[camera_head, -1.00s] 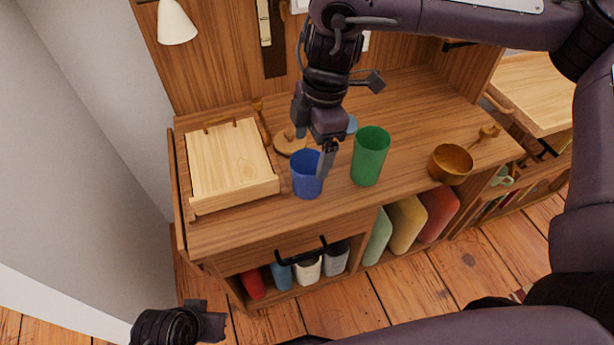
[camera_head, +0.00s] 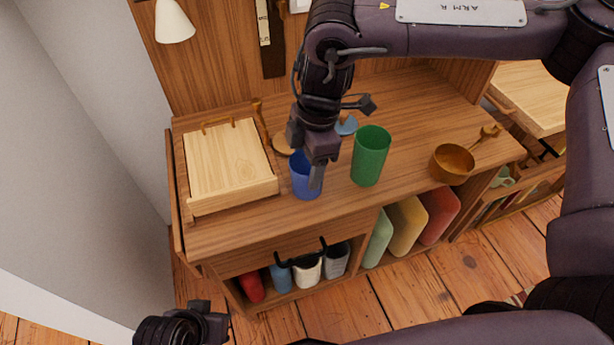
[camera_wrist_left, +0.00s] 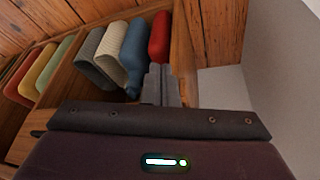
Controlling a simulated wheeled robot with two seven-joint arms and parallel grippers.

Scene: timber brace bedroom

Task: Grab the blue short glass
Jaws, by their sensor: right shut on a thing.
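The blue short glass (camera_head: 304,186) stands upright on the wooden counter (camera_head: 240,229), left of a taller green glass (camera_head: 370,157). My right gripper (camera_head: 313,176) reaches down from above and is shut on the blue glass at its right side. The gripper hides part of the glass's rim. My left gripper (camera_head: 213,322) is low at the bottom left of the head view, in front of the counter and away from the glass.
A wooden box (camera_head: 230,165) stands left of the glass. A brown bowl (camera_head: 451,164) is at the right. A blue-grey lid (camera_head: 345,125) and a tan lid (camera_head: 284,144) lie behind. Several bottles and boards fill the shelves below.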

